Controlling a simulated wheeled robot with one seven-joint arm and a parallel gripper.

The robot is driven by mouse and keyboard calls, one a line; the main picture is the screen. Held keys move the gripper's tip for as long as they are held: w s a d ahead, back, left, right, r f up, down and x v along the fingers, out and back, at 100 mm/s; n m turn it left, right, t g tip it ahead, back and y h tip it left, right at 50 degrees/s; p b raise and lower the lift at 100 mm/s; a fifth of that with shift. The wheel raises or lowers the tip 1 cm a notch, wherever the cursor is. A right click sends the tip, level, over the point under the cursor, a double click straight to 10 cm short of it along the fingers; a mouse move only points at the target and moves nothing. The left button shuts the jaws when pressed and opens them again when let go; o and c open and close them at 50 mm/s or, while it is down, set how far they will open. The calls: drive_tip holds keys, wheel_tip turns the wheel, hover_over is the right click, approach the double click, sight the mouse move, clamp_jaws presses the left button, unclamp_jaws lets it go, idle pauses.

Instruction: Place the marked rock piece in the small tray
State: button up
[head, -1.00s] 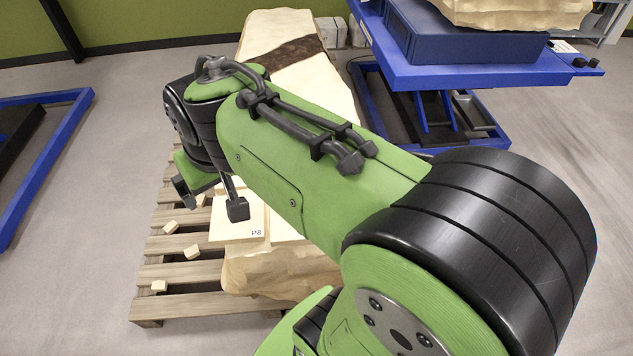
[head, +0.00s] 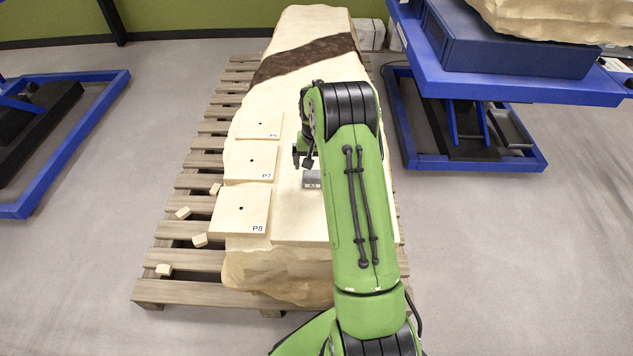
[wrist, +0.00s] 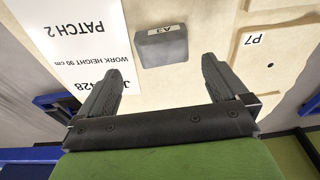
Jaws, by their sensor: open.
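My gripper (head: 303,160) is open and empty above the big pale stone slab (head: 318,20), its fingers apart in the wrist view (wrist: 161,80). A small grey block-like piece labelled A3 (head: 312,179) lies on the slab just under and beside the fingers in the head view. In the wrist view the A3 piece (wrist: 163,50) is beyond the fingertips, apart from them. Flat cream plates, each with a dark dot, labelled P7 (head: 248,160) and P8 (head: 240,207), lie left of it. I cannot make out a small tray.
The slab lies on a wooden pallet (head: 160,290) with several loose stone chips (head: 200,240). A blue lift table (head: 540,88) at the right bears a blue tray (head: 500,52) with a large rock. A printed sheet (wrist: 60,40) lies left in the wrist view.

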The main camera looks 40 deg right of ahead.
sight(315, 174)
drive_tip(key=f, duration=0.2)
drive_tip(key=f+b, duration=0.1)
drive_tip(key=f, duration=0.1)
drive_tip(key=w+f+b, duration=0.1)
drive_tip(key=f, duration=0.1)
drive_tip(key=shift+d+f, duration=0.2)
drive_tip(key=shift+f, duration=0.2)
drive_tip(key=shift+r, duration=0.15)
drive_tip(key=shift+c, duration=0.2)
drive_tip(key=c, duration=1.3)
wheel_tip(315, 174, up, 10)
drive_tip(key=p, duration=0.3)
